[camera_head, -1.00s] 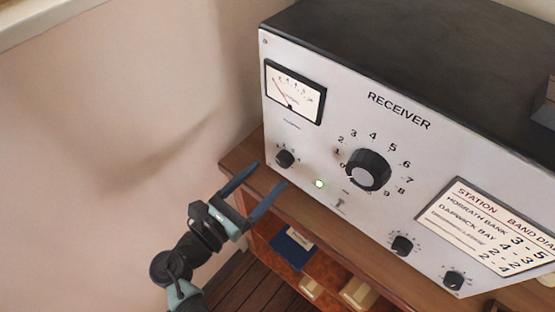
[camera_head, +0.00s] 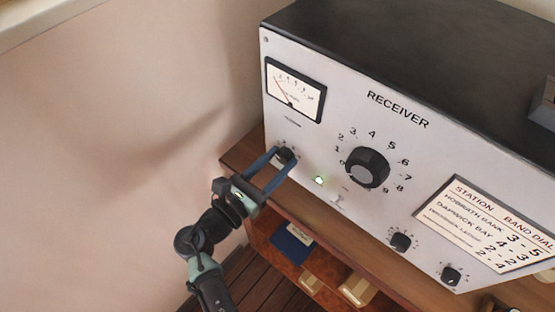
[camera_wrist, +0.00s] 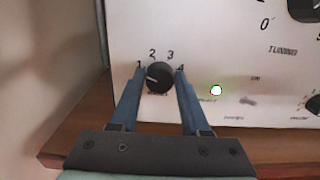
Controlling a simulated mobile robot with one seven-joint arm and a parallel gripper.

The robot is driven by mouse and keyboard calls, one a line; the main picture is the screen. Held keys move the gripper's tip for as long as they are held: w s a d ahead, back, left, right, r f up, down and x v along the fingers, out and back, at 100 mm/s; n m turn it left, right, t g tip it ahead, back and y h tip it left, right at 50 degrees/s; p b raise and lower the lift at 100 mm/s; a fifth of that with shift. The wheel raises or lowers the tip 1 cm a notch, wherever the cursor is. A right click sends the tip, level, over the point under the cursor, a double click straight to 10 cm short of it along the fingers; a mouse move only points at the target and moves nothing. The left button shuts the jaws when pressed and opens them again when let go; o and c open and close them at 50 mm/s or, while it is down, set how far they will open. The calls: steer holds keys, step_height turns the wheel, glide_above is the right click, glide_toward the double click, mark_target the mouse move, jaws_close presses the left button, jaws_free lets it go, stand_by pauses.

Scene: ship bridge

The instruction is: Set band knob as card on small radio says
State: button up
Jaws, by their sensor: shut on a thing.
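The receiver (camera_head: 330,135) is a light grey panel in a black case. Its small black band knob (camera_wrist: 160,79) sits at lower left, with marks 1 to 4 around it. Its white pointer line points left, near 1. In the head view the knob (camera_head: 285,155) is partly hidden by my fingers. My gripper (camera_head: 283,153) has one blue finger on each side of the knob and is shut on it. A card (camera_head: 487,225) on the panel lists station, band and dial; Horrath Bank reads 3-5, Dapwick Bay 4-3. No small radio is clearly identifiable.
A large black dial (camera_head: 368,168) numbered 0 to 9 is right of the band knob. A green lamp (camera_head: 319,181) and a small switch (camera_head: 338,199) lie between. Two small knobs are lower right. A wooden shelf (camera_head: 240,160) edge runs below; a grey box (camera_head: 544,110) is on top.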

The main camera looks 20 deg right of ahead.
jaws_close()
steer(key=m+b, duration=0.1)
steer(key=m, duration=0.1)
steer(key=m+b, duration=0.1)
steer(key=m, duration=0.1)
steer(key=shift+f+m+b, duration=0.2)
steer(key=shift+m+b, duration=0.1)
steer(key=m+b, duration=0.3)
steer(key=m, duration=0.1)
steer(key=shift+s+f+m, duration=0.1)
steer(key=shift+m, duration=0.2)
steer(key=m+b, duration=0.4)
steer(key=shift+d+f+m, duration=0.1)
steer(key=shift+m, duration=0.2)
steer(key=m+b, duration=0.3)
steer(key=shift+m+b, duration=0.35)
steer(key=shift+m, duration=0.35)
